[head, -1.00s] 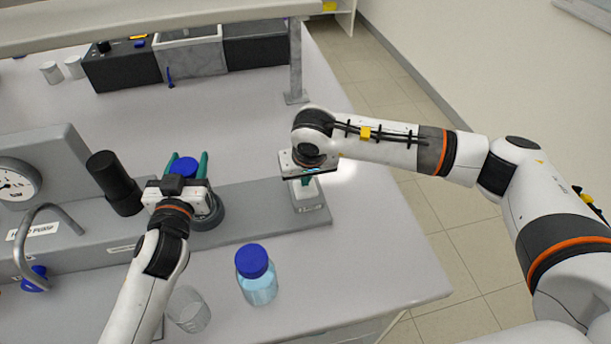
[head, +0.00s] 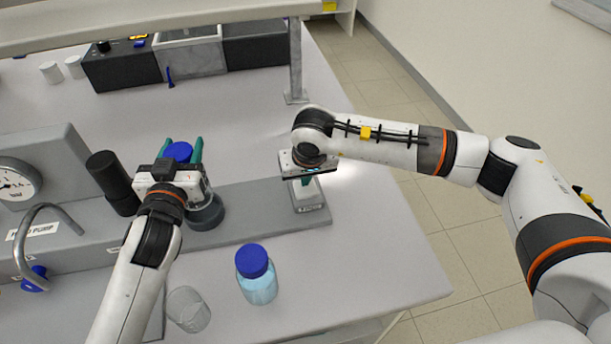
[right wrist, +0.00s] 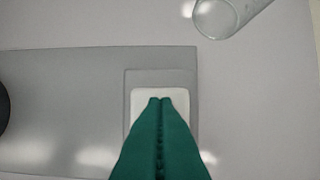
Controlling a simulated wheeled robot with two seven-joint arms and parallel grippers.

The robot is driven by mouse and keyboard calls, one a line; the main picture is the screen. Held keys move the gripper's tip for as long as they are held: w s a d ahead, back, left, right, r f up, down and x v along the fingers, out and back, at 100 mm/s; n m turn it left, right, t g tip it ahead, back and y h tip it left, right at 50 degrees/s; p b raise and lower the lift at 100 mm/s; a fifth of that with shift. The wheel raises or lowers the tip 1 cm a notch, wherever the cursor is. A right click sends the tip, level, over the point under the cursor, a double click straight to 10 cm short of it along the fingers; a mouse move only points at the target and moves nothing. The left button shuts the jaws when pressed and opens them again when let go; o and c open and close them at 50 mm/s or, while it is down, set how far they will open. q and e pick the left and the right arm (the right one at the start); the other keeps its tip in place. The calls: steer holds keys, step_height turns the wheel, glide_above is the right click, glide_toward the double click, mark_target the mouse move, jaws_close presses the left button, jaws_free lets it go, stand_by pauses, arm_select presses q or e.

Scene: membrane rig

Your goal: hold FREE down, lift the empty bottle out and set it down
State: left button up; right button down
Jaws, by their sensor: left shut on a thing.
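My left gripper (head: 181,150) is shut on the bottle with a blue cap (head: 179,153), its green fingers on either side. The bottle's clear body shows only partly behind my gripper, above or at the dark round holder (head: 207,217) on the grey rig; I cannot tell whether its base is clear of the holder. My right gripper (head: 306,183) is shut, fingertips together, over the white FREE pad (head: 309,198) at the rig's right end. In the right wrist view its tips (right wrist: 160,99) overlap the white pad (right wrist: 145,98) and appear to touch it. Any lettering is hidden.
A blue-capped bottle of light blue liquid (head: 257,277) and an empty clear beaker (head: 188,309) stand in front of the rig. A black cylinder (head: 112,182), gauge (head: 14,183) and bent tube (head: 45,212) are at left. The bench right of the liquid bottle is clear.

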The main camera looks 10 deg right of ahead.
steer(key=shift+s+f, duration=0.25)
steer(key=shift+f, duration=0.05)
steer(key=shift+w+r, duration=0.2)
steer(key=shift+r, duration=3.5)
steer(key=shift+w, duration=0.1)
